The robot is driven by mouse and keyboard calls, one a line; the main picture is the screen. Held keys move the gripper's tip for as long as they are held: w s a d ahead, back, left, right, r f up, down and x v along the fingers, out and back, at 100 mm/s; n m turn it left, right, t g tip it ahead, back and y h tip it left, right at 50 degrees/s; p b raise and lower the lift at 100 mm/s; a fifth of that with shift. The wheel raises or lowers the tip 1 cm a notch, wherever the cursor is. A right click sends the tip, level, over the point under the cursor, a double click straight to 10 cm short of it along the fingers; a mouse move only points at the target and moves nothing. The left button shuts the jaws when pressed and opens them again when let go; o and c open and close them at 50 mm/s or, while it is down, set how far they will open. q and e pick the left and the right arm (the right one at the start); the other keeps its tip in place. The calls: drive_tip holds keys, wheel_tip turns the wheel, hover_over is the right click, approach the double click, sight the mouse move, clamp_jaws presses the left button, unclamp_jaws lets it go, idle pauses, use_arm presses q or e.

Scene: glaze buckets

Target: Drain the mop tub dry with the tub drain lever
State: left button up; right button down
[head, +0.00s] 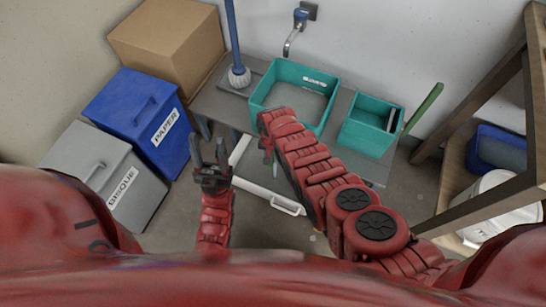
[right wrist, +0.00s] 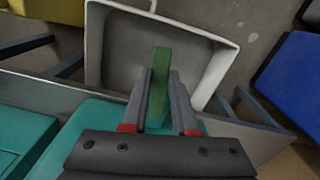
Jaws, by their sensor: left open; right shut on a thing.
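The teal mop tub (head: 325,108) stands on a grey bench against the wall. A grey surface shows inside it; I cannot tell whether that is water or the bottom. My right arm reaches to the tub's front, and its gripper is mostly hidden in the head view. In the right wrist view my right gripper (right wrist: 160,88) is shut on the green tub drain lever (right wrist: 159,70), which sticks out past the fingertips over a white tray (right wrist: 97,45). The tray also shows on the floor in the head view (head: 287,204). My left gripper (head: 209,152) is open and empty, left of the tray.
A smaller teal tub (head: 362,139) stands right of the mop tub, with a green handle (head: 426,106) near it. Blue (head: 120,108) and grey (head: 75,165) bins flank the left; a wooden shelf (head: 487,208) stands right.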

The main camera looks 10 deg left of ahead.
drive_tip(key=shift+w+a+m, duration=0.15)
drive_tip(key=shift+a+m, duration=0.2)
drive_tip(key=shift+m, duration=0.25)
drive_tip(key=shift+r, duration=0.1)
drive_tip(key=c, duration=0.7)
unclamp_jaws()
wheel_tip(320, 180, up, 3)
drive_tip(key=shift+r+p, duration=0.1)
drive_tip(key=shift+p, duration=1.1)
wheel_tip(320, 180, up, 14)
drive_tip(key=shift+r+p, duration=0.1)
drive_tip(key=shift+p, duration=0.7)
